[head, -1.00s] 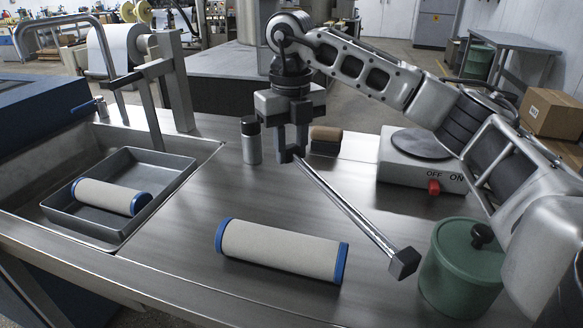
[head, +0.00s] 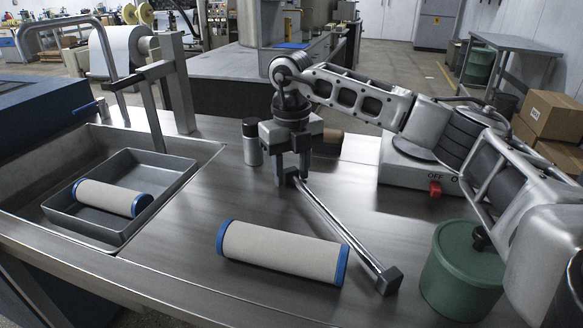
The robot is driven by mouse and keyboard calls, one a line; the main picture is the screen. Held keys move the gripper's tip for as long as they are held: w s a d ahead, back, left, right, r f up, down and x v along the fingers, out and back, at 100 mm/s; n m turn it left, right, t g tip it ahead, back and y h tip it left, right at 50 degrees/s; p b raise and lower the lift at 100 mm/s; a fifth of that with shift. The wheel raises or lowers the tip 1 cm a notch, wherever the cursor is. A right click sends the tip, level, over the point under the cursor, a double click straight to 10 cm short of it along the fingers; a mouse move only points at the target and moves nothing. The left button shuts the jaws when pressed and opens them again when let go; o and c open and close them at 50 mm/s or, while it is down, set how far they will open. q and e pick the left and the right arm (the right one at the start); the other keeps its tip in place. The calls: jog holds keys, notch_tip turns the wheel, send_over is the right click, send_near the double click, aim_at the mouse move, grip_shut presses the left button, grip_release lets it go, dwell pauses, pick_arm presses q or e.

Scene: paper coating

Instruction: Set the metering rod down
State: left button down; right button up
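The metering rod (head: 338,227) is a thin shiny bar with a dark block at each end. It slants from my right gripper toward the front right, close to the steel tabletop; I cannot tell if it touches. My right gripper (head: 291,172) points down and is shut on the rod's far end, with its fingers around the dark block there. My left gripper is not in view.
A blue-ended roller (head: 282,252) lies left of the rod. A green lidded pot (head: 461,272) stands to the right. A grey tray (head: 160,172) holding another roller (head: 112,197) is at left.

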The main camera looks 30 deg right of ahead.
jog(key=shift+o, duration=0.3)
jog(key=shift+r, duration=0.2)
notch_tip(320, 180, up, 12)
jog(key=p, duration=0.1)
dwell(0.5)
